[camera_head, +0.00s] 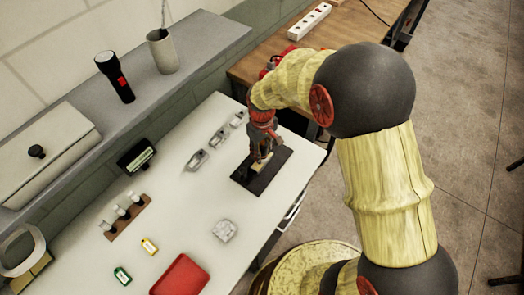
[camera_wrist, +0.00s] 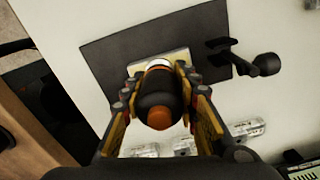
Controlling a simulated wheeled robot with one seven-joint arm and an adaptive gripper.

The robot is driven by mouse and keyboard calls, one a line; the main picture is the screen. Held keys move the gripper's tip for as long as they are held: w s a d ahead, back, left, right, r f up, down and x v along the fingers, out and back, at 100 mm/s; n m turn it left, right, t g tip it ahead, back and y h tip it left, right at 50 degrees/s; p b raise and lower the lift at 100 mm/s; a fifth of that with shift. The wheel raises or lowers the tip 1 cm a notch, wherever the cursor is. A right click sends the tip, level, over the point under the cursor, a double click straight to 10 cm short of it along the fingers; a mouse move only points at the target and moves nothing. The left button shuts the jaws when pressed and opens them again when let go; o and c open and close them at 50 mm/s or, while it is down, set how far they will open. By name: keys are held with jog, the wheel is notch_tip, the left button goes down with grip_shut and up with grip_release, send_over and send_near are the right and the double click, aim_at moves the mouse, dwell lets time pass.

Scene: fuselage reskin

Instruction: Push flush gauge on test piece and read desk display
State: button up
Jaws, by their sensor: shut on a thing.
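My gripper (camera_head: 261,150) reaches down over the dark mat (camera_head: 248,181) near the right side of the white desk. In the wrist view my gripper (camera_wrist: 160,95) is shut on the flush gauge (camera_wrist: 158,92), a dark rounded body with an orange end. The gauge stands over a pale test piece (camera_wrist: 175,58) on the dark mat (camera_wrist: 110,50). Whether its tip touches the piece is hidden. The desk display (camera_head: 136,156), a small black unit with a pale screen, stands at the desk's back edge. Its reading is too small to make out.
Small clear packets (camera_head: 197,160) lie left of the mat. A black stand-like part (camera_wrist: 265,65) is beside the mat in the wrist view. A flashlight (camera_head: 115,76) stands on the ledge.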

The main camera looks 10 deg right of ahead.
jog(key=shift+f, duration=0.45)
dwell(1.4)
jog(key=shift+r, duration=0.15)
jog(key=shift+r+p, duration=2.55)
jog(key=shift+r, duration=0.85)
